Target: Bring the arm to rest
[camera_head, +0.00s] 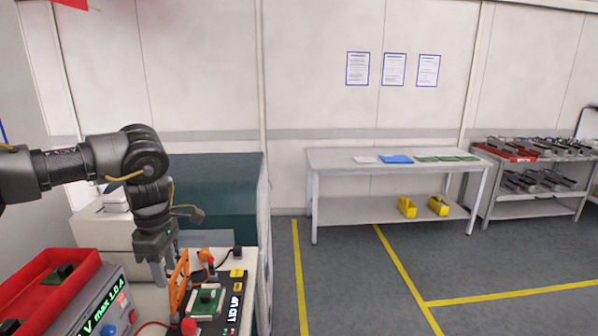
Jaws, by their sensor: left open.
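My left arm (138,157) comes in from the left and bends down at a dark grey joint. My left gripper (167,274) points downward, open, over the bench at the lower left. It is beside an orange upright part (179,281) of a black test unit; I cannot tell whether they touch. A green circuit board (206,300) sits on this black unit (235,308). My right gripper is not in view.
A red bin (42,285) and a box with a green display (98,312) stand left of the gripper. A teal cabinet (215,195) is behind. A grey table (330,158) and a trolley (530,197) stand by the far wall. The floor between is clear.

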